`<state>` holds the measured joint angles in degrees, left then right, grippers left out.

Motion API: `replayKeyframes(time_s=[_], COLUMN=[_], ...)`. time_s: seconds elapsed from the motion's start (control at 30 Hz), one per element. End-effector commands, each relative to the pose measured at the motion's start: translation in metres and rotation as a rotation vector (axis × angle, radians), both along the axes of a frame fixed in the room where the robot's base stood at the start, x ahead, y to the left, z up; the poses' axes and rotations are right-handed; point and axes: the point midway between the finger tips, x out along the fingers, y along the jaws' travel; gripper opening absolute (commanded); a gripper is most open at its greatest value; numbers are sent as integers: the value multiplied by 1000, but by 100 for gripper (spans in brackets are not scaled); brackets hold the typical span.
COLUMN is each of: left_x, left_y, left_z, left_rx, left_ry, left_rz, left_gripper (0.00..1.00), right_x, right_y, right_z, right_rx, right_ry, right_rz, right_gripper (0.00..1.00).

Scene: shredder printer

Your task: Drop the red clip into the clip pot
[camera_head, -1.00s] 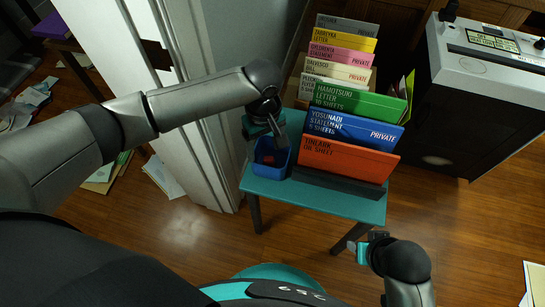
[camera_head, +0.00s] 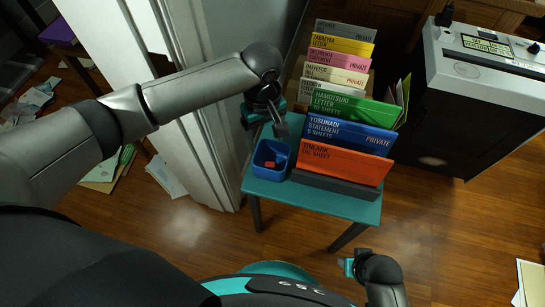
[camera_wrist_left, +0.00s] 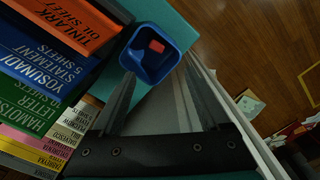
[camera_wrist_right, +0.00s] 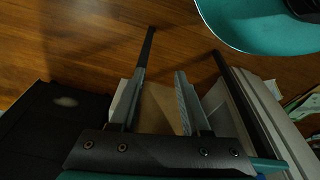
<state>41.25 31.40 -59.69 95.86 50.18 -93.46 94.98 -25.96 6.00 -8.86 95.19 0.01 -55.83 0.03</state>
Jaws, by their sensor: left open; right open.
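The clip pot (camera_head: 258,168) is a blue open box near the left end of a small teal table (camera_head: 335,207). The red clip (camera_head: 269,164) lies inside the pot on its floor; the left wrist view also shows the clip (camera_wrist_left: 156,46) inside the pot (camera_wrist_left: 141,41). My left gripper (camera_head: 278,128) is open and empty, just behind and above the pot, apart from the clip. In the left wrist view its fingers point toward the pot. My right gripper (camera_head: 346,266) is open and empty, low in front of the table.
Coloured file boxes, with an orange one (camera_head: 341,162) in front and a blue one (camera_head: 350,135) behind it, stand right of the pot. A shredder or printer cabinet (camera_head: 470,100) stands at the right. A white door frame (camera_head: 175,140) is close on the left.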

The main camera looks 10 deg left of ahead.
Motion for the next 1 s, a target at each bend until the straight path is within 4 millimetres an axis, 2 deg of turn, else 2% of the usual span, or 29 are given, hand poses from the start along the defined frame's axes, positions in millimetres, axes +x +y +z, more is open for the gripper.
replayKeyframes(time_s=[0.5,1.0], left_x=[0,0], left_y=[0,0], left_z=[47,86], left_rx=[-1,-1], left_ry=[-1,-1], left_rz=[-1,0], left_gripper=[78,78], right_x=[-25,-54], right_y=[-19,-42], right_z=[-42,-67], right_rx=[-24,-45], right_ry=[16,16], right_rz=[5,8], right_gripper=[47,47])
